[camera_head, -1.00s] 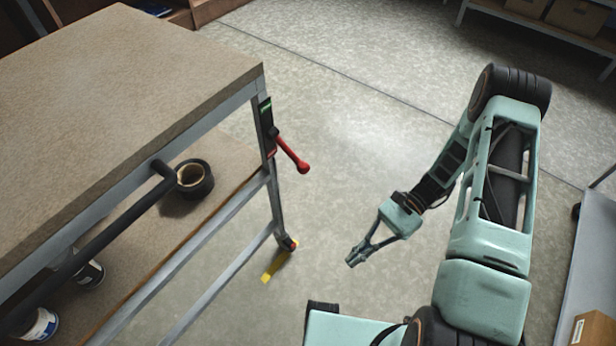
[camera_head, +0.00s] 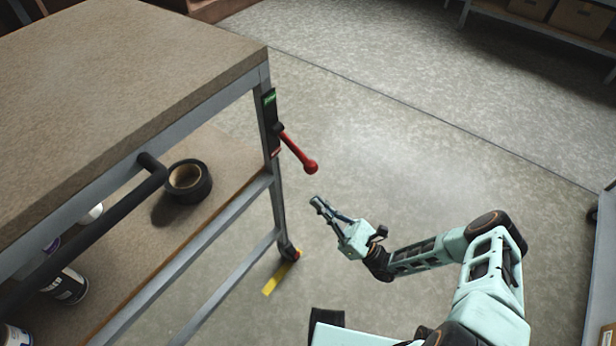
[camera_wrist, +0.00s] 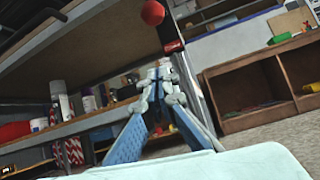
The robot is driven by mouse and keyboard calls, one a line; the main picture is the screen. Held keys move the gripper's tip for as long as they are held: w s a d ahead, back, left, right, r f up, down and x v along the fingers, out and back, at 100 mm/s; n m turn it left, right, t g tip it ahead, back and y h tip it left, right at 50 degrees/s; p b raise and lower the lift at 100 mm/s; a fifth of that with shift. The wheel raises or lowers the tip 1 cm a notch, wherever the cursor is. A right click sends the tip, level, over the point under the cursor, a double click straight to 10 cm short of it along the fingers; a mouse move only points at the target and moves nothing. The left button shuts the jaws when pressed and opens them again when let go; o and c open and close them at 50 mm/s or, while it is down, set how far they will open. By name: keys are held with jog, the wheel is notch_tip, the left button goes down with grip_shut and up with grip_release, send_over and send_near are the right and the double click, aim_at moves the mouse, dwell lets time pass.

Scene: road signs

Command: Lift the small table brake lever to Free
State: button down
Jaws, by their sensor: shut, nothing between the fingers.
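The red brake lever (camera_head: 299,152) is on the near right leg of the small table (camera_head: 150,60). It slants down to the right from its pivot and ends in a round knob. A dark plate (camera_head: 269,110) with a green mark at its top and red near its bottom sits behind the pivot. My gripper (camera_head: 316,202) is shut and empty, just below the knob and apart from it. In the wrist view the knob (camera_wrist: 152,12) shows at the top, above the shut fingertips (camera_wrist: 160,72). The lever's shaft is mostly hidden there.
A black push handle (camera_head: 90,225) runs along the table's near side. A tape roll (camera_head: 188,180) and several cans stand on the lower shelf. A caster with a yellow floor mark (camera_head: 278,278) is below the leg. The floor right of the table is clear.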

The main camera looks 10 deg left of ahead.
aim_at(297, 152)
jog(key=shift+w+d+m+t, duration=0.15)
jog(key=shift+w+m+t, duration=0.15)
jog(key=shift+m+t, duration=0.1)
jog(key=w+a+r, duration=0.1)
jog(key=a+r, duration=0.3)
jog(key=r, duration=0.4)
jog(key=shift+w+a, duration=0.15)
jog(key=shift+w, duration=0.2)
jog(key=shift+r, duration=0.15)
